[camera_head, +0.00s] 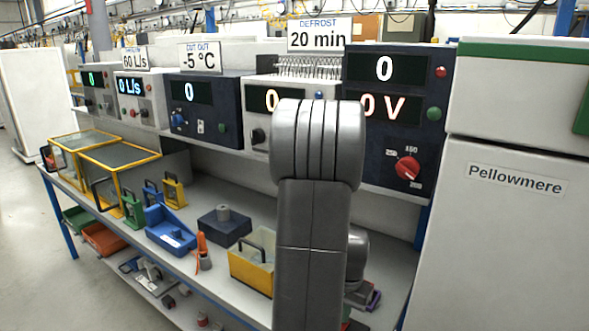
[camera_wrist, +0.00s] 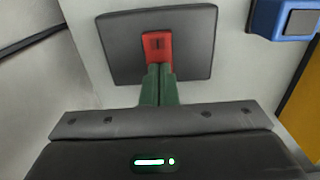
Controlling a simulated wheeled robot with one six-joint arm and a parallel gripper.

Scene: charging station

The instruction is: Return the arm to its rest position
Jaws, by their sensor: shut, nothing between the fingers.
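My arm (camera_head: 313,220) stands upright in the middle of the head view, its grey rounded joint in front of the instruments. My gripper is hidden behind it there. In the wrist view my gripper (camera_wrist: 160,72) shows two green fingers, closed together and empty. Just beyond the fingertips is a small red piece (camera_wrist: 157,46) on a dark grey square plate (camera_wrist: 120,60). I cannot tell whether the fingertips touch the red piece.
The bench (camera_head: 215,280) holds a blue tray (camera_head: 170,232), a dark block (camera_head: 224,232), an orange-handled tool (camera_head: 202,250) and a yellow bin (camera_head: 248,272). Instruments with displays (camera_head: 205,105) line the shelf behind. A white Pellowmere cabinet (camera_head: 510,240) stands at right. Floor at left is clear.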

